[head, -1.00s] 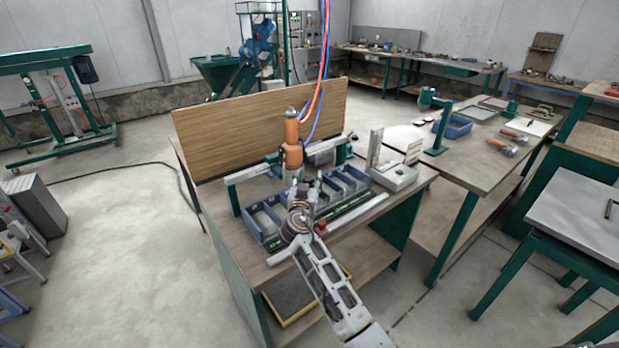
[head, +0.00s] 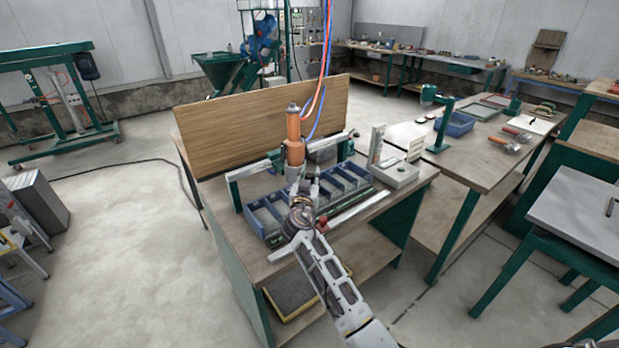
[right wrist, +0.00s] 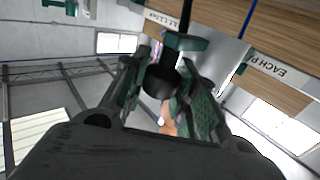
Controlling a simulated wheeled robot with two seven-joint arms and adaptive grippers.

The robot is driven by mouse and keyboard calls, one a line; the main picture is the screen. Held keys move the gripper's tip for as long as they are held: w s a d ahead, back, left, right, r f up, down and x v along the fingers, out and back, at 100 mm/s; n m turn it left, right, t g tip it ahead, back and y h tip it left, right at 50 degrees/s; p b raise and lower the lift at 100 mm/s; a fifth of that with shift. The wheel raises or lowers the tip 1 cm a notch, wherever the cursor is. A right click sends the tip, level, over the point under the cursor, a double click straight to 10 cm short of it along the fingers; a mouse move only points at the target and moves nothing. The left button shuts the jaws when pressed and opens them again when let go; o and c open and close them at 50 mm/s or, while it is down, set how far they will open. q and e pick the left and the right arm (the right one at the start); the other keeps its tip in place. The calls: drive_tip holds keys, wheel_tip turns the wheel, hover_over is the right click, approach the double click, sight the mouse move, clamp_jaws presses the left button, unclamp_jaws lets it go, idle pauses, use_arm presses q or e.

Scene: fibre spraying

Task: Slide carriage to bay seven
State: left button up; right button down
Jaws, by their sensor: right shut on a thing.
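The carriage (head: 294,140), an orange and grey tool body with red and blue hoses above, stands upright at a rail (head: 258,167) that spans the bench. Beneath it lies a row of blue bins (head: 254,223), which look like the bays; their numbers are too small to read. My right gripper (head: 306,190) reaches up to the carriage's lower part from the front. In the right wrist view my right gripper (right wrist: 163,88) is shut on a dark round knob (right wrist: 161,80), seemingly on the carriage. My arm hides some middle bins. My left gripper is out of view.
A wooden backboard (head: 262,125) stands behind the rail. A pale box (head: 396,174) sits at the bench's right end. A second bench (head: 475,160) stands to the right with a blue bin (head: 455,123) and tools.

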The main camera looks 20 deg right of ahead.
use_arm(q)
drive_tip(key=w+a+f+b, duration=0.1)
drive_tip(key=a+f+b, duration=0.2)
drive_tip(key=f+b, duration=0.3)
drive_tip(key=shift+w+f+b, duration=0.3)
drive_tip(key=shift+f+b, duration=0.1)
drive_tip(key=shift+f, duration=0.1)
use_arm(e)
drive_tip(key=w+d, duration=0.3)
drive_tip(key=d, duration=0.6)
drive_tip(key=w+d, duration=0.4)
drive_tip(key=d, duration=0.6)
drive_tip(key=w+d, duration=0.3)
drive_tip(key=d, duration=0.7)
drive_tip(key=shift+w+r, duration=0.25)
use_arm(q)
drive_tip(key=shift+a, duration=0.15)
use_arm(e)
drive_tip(key=shift+d, duration=0.15)
drive_tip(key=c, duration=1.5)
unclamp_jaws()
drive_tip(key=shift+c, duration=0.2)
drive_tip(key=o, duration=0.4)
drive_tip(key=shift+w+d+f, duration=0.1)
drive_tip(key=shift+d+f, duration=0.05)
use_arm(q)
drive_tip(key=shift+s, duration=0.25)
use_arm(e)
drive_tip(key=shift+a, duration=0.25)
